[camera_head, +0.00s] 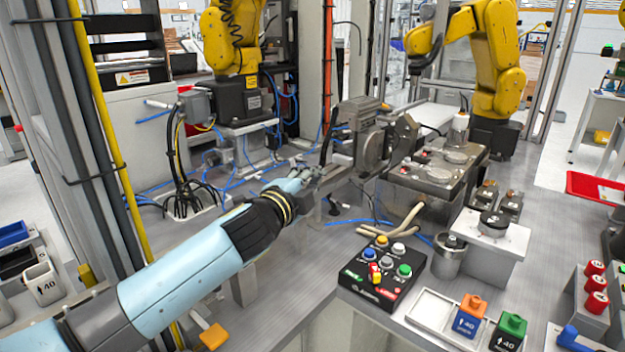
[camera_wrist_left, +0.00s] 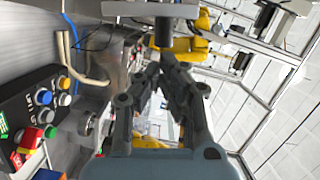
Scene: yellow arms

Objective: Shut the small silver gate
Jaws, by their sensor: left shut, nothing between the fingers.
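My left arm reaches in from the lower left in the head view. Its gripper (camera_head: 312,175) is at the middle of the bench, shut and empty. In the left wrist view the fingers (camera_wrist_left: 165,65) come together at their tips. Just beyond the fingertips is a grey metal unit with an upright plate (camera_head: 371,150), beside a silver rail. I cannot tell for sure which part there is the small silver gate, or how far open it stands. In the wrist view a pale metal bar (camera_wrist_left: 140,9) with a dark post crosses above the fingertips. My right gripper is not in view.
A black button box (camera_head: 383,272) sits at the front middle, with a white tray (camera_head: 428,310) to its right. Beige hoses (camera_head: 402,232) lie behind the box. A metal fixture block (camera_head: 435,180) stands to the right of the gripper. Yellow robot arms (camera_head: 492,55) stand behind.

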